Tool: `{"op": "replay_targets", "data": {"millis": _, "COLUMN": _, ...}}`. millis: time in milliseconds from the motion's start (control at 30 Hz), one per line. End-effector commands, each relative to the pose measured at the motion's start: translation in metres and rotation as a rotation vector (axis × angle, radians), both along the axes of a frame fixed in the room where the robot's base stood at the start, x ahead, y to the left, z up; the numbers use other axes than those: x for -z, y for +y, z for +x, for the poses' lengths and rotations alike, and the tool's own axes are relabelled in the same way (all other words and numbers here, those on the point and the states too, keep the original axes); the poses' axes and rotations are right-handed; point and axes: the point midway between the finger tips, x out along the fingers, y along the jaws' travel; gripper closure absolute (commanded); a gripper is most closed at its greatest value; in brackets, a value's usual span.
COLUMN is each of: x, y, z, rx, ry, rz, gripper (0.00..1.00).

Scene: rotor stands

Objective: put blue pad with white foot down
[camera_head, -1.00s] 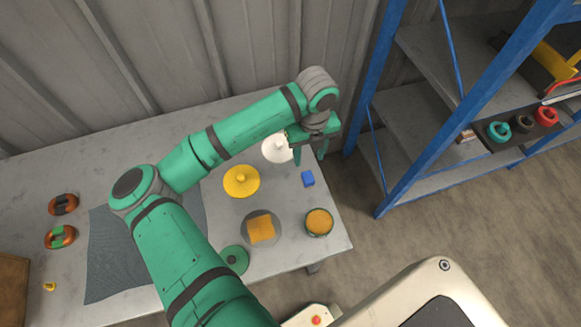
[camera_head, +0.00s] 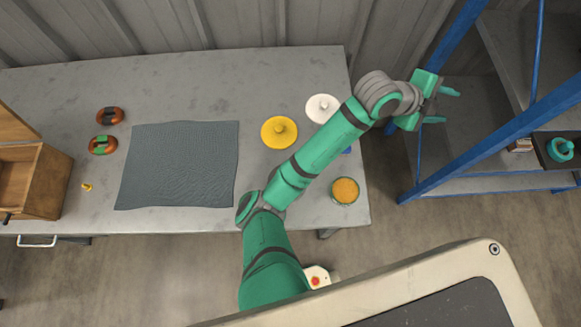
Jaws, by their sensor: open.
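A small blue piece (camera_head: 347,150), which looks like the blue pad, lies at the right side of the table. Only a sliver of it shows past my arm, and I cannot make out a white foot on it. My gripper (camera_head: 447,105) is open, with two green fingers pointing right. Nothing shows between them. It is beyond the table's right edge, in front of the blue shelf rack, to the right of the blue piece and apart from it.
A white knobbed disc (camera_head: 323,108), a yellow knobbed disc (camera_head: 279,131) and a round orange-topped pot (camera_head: 344,191) stand near my arm on the table (camera_head: 200,90). A grey mat (camera_head: 180,165) lies left. The blue rack (camera_head: 500,150) stands close right, holding a teal ring (camera_head: 560,149).

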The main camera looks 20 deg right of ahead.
Motion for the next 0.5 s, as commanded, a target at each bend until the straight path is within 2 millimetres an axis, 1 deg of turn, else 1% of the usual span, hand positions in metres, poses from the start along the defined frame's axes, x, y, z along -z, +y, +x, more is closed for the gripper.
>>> {"op": "replay_targets", "data": {"millis": 33, "x": -0.007, "y": -0.004, "z": 0.000, "rx": -0.053, "ry": 0.056, "rz": -0.068, "gripper": 0.55}}
{"op": "replay_targets", "data": {"millis": 133, "x": -0.020, "y": -0.003, "z": 0.010, "rx": -0.168, "ry": 0.154, "rz": -0.191, "gripper": 0.55}}
{"op": "replay_targets", "data": {"millis": 267, "x": -0.030, "y": 0.007, "z": 0.026, "rx": -0.321, "ry": 0.284, "rz": -0.340, "gripper": 0.55}}
{"op": "replay_targets", "data": {"millis": 367, "x": -0.032, "y": 0.022, "z": 0.039, "rx": -0.441, "ry": 0.378, "rz": -0.446, "gripper": 0.55}}
{"op": "replay_targets", "data": {"millis": 467, "x": -0.026, "y": 0.042, "z": 0.051, "rx": -0.561, "ry": 0.471, "rz": -0.542, "gripper": 0.55}}
{"op": "replay_targets", "data": {"millis": 500, "x": -0.023, "y": 0.052, "z": 0.055, "rx": -0.610, "ry": 0.504, "rz": -0.579, "gripper": 0.55}}
